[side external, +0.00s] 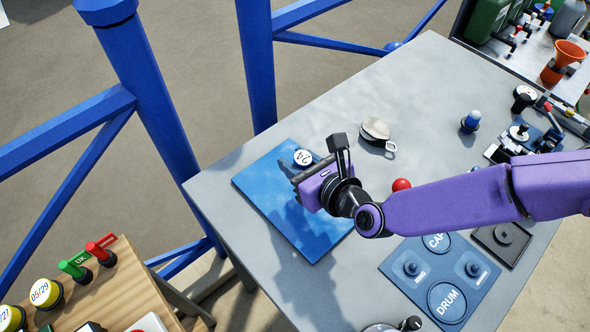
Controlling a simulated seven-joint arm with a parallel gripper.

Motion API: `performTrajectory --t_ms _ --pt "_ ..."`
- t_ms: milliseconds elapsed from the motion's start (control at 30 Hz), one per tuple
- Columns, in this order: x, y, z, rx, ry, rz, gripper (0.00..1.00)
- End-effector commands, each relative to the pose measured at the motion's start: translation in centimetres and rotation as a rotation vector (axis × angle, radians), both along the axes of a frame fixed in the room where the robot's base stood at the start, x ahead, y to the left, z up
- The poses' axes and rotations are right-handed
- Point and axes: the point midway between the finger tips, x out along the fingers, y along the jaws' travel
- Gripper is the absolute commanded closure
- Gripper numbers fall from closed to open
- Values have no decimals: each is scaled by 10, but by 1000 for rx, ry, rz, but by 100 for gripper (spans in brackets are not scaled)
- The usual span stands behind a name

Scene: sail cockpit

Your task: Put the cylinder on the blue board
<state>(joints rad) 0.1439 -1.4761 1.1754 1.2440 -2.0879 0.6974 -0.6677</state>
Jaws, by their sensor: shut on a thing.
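The cylinder (303,157) is small, with a white top bearing a dark mark and a blue side. It is at the fingertips of my gripper (303,172), which is shut on it. The cylinder appears upright over the far part of the blue board (308,238). I cannot tell whether it touches the board or is slightly above it. The board lies flat near the left edge of the grey table. My gripper and wrist hide part of the board and the lower part of the cylinder.
A silver pulley-like block (375,130) and a red ball (401,185) are near my arm. A blue panel marked CAP and DRUM (400,262) lies at the front right. A blue-and-white item (471,121) stands farther back. Blue railings (165,120) rise beyond the table's left edge.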

Motion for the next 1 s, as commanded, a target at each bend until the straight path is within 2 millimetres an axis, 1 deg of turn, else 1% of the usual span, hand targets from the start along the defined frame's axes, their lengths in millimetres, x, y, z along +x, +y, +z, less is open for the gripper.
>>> performTrajectory --t_ms 133,233,333,767,800,867,1000 --pt "4 6 -11 0 0 0 100" --pt "4 5 -26 -2 0 -1 100" --pt "4 5 -35 -1 -1 -1 100" --pt "3 5 -40 1 0 0 100" --pt "3 5 -41 0 0 -1 62" --pt "4 5 -40 0 0 -1 43" --pt "3 5 -40 0 0 -1 43"
